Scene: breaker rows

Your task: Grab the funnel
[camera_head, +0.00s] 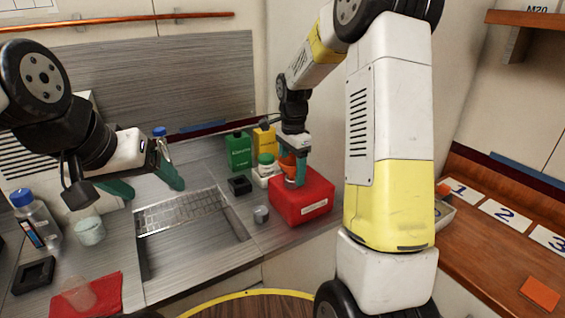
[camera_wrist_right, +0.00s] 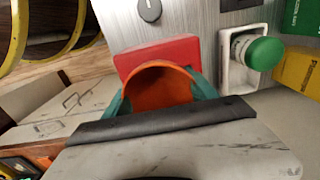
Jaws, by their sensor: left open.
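The orange funnel (camera_head: 287,160) is at the red box (camera_head: 312,205), right of the sink. In the right wrist view the funnel (camera_wrist_right: 158,88) shows its round open mouth. My right gripper (camera_head: 295,170) has its teal fingers on both sides of the funnel, seemingly pressed against it; it also shows in the right wrist view (camera_wrist_right: 160,100). Whether the funnel touches the red box (camera_wrist_right: 150,52) is hidden. My left gripper (camera_head: 143,182) is open and empty above the left side of the sink.
A green-capped jar (camera_head: 265,170), green bottle (camera_head: 239,152) and yellow bottle (camera_head: 264,140) stand behind the red box. A grey knob (camera_head: 261,214) is in front. A blue-capped bottle (camera_head: 36,218) and beaker (camera_head: 90,230) stand left. The sink (camera_head: 195,250) looks empty.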

